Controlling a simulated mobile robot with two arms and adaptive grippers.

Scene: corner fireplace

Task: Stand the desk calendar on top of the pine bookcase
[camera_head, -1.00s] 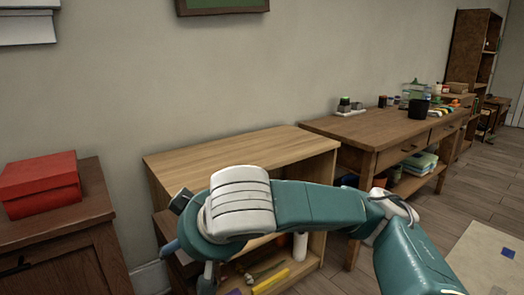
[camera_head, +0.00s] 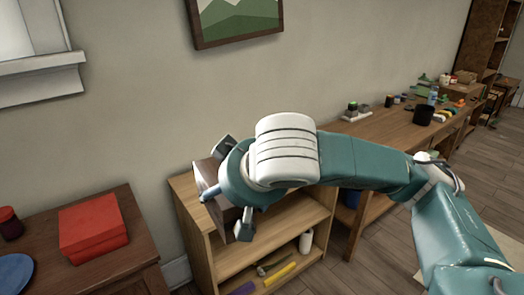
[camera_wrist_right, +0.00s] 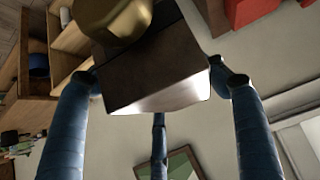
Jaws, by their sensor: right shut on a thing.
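The pine bookcase (camera_head: 198,238) stands against the wall in the middle of the head view, with open shelves. My arm covers much of its top. My right gripper (camera_head: 225,190) is over the left part of the top, shut on a dark, pale-edged block, taken to be the desk calendar (camera_head: 207,173). The right wrist view shows the calendar (camera_wrist_right: 158,80) between my blue fingers (camera_wrist_right: 160,95), with a brown face and a bright lower edge. A gold rounded part covers its upper left. I cannot tell whether the calendar touches the bookcase top. My left gripper is out of view.
A dark cabinet (camera_head: 70,250) with a red box (camera_head: 92,228) stands left of the bookcase. A brown desk (camera_head: 395,130) with a black cup (camera_head: 423,114) and several small items stands to the right. A framed picture (camera_head: 237,18) hangs on the wall above.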

